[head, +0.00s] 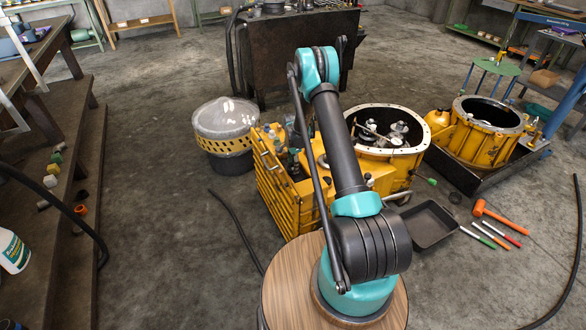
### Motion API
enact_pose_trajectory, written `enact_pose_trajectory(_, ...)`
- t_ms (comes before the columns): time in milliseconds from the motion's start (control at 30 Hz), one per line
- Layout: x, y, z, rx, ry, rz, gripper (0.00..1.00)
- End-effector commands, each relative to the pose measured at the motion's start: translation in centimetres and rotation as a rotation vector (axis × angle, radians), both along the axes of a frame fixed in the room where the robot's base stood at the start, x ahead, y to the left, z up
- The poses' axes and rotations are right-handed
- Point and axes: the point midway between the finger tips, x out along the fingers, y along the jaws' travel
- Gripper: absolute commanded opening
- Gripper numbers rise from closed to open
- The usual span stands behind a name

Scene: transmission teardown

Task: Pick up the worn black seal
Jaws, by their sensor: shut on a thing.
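My gripper is not visible in the head view; my arm's far end is hidden behind its own thick dark link and teal joints. I cannot pick out the worn black seal with certainty. A small black round piece (455,197) lies on the floor by the black tray, too small to identify. The yellow transmission housing (411,160) stands behind my arm, open at the top, with dark and metallic parts inside.
A black tray (429,242) lies on the floor right of my arm. An orange hammer (500,217) and several coloured-handled tools (485,236) lie beyond it. A second yellow housing (482,148) stands at right. Black hoses (570,270) cross the floor; the left floor is largely clear.

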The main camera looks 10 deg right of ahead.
Motion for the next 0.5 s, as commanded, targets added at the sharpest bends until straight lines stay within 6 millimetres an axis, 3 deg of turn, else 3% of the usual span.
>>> enact_pose_trajectory(267,-0.1,0.0,4.8,0.0,0.0,0.0,0.24)
enact_pose_trajectory(500,-0.1,0.0,10.6,0.0,0.0,0.0,0.24)
